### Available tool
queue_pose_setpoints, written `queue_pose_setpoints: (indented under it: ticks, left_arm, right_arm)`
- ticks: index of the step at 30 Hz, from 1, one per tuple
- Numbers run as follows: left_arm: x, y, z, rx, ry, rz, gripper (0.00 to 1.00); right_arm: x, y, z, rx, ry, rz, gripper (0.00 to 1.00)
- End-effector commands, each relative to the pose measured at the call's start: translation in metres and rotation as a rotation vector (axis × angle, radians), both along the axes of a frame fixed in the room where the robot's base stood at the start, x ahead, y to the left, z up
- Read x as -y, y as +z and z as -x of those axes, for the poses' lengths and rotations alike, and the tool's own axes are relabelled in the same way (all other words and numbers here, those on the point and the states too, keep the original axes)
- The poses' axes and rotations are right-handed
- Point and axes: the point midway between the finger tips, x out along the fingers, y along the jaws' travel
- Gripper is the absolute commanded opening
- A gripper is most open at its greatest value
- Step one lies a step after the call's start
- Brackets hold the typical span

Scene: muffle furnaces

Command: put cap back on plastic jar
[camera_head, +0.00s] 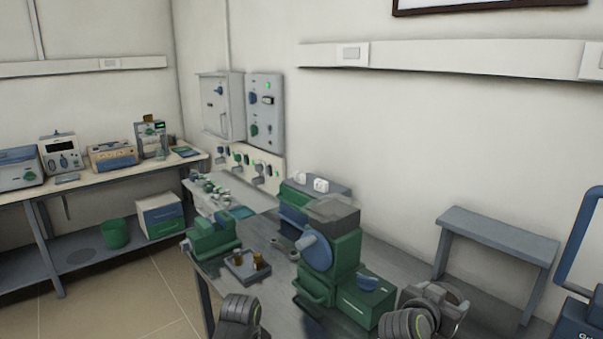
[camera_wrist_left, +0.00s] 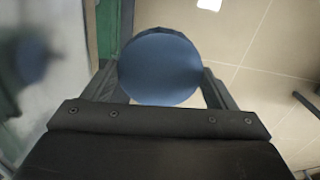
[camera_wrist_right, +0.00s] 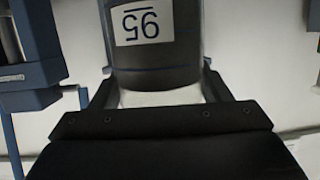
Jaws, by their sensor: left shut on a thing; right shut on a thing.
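A blue round cap (camera_wrist_left: 160,68) is between the fingers of my left gripper (camera_wrist_left: 158,82), which is shut on it. In the head view my right gripper (camera_head: 440,298) is at the lower right, in front of the table. My left arm shows at the bottom centre there. The cap and jar cannot be made out clearly in the head view. The jar's mouth is not visible.
A dark metal table (camera_head: 385,255) carries a green machine with a blue disc (camera_head: 316,252), a smaller green machine (camera_head: 212,236) and a small tray (camera_head: 246,266). A grey stool (camera_head: 497,236) stands at the right wall. The left bench (camera_head: 95,175) holds instruments. Open floor lies at left.

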Motion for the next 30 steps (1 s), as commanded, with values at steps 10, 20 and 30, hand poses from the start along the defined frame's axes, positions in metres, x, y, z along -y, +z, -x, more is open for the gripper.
queue_pose_setpoints:
  ticks: [10, 20, 30]
  left_arm:
    - [0.0, 0.0, 0.0, 0.0, 0.0, 0.0, 0.58]
    - [0.0, 0.0, 0.0, 0.0, 0.0, 0.0, 0.58]
    - [0.0, 0.0, 0.0, 0.0, 0.0, 0.0, 0.58]
  right_arm:
    - [-0.055, 0.054, 0.034, 0.012, 0.453, 0.0, 0.24]
    - [-0.092, 0.101, 0.078, 0.006, 0.755, 0.007, 0.24]
    - [-0.098, 0.108, 0.088, -0.002, 0.806, 0.002, 0.24]
